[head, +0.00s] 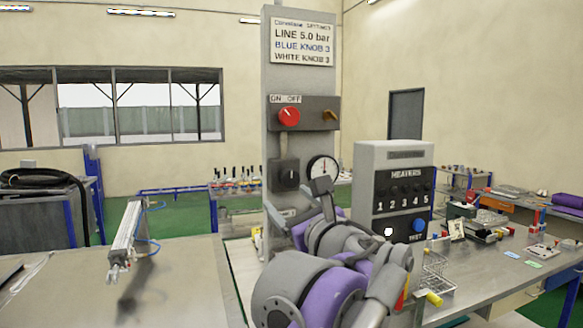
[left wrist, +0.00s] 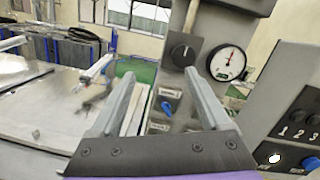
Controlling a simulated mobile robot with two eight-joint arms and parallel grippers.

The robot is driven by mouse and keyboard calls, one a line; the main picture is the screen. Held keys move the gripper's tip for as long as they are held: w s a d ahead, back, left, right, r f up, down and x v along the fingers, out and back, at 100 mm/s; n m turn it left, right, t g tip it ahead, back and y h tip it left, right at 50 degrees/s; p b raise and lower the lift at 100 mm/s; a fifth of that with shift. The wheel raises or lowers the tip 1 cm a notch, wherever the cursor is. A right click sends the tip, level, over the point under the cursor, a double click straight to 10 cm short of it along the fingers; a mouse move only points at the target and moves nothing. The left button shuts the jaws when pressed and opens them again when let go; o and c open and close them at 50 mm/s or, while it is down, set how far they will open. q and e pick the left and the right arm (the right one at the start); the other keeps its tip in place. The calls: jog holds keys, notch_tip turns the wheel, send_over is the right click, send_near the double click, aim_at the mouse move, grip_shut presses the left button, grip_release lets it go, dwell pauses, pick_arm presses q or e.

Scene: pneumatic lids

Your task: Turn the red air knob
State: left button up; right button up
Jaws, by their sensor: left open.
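The red air knob (head: 289,117) sits on a dark box on the tall grey panel (head: 283,75), with an ON OFF label just above it. Its pointer tilts up and to the left. My left gripper (head: 298,200) is open and empty, below the red knob and in front of the panel's lower part. In the left wrist view its two fingers (left wrist: 160,74) stand apart with nothing between them. A black knob (left wrist: 184,53) and a round gauge (left wrist: 228,63) show beyond the fingers; the red knob is out of that view. My right gripper is not in view.
A grey heaters box (head: 395,154) with numbered knobs stands right of the panel. A metal cylinder (head: 127,230) lies on the left bench. Small parts and a wire basket (head: 436,275) are on the right bench.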

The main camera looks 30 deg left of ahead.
aim_at(291, 118)
pick_arm(q)
jog(key=w+d+r+m+t+y, duration=0.25)
jog(key=r+m, duration=0.25)
jog(key=r, duration=0.6)
jog(key=shift+n+t+h, duration=0.3)
jog(key=shift+t+h, duration=0.05)
jog(key=shift+t, duration=0.1)
jog(key=p+x, duration=0.2)
jog(key=x, duration=0.7)
jog(key=shift+a, duration=0.2)
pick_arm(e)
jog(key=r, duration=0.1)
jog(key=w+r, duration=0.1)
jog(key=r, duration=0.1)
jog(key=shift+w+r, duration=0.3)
pick_arm(q)
grip_shut()
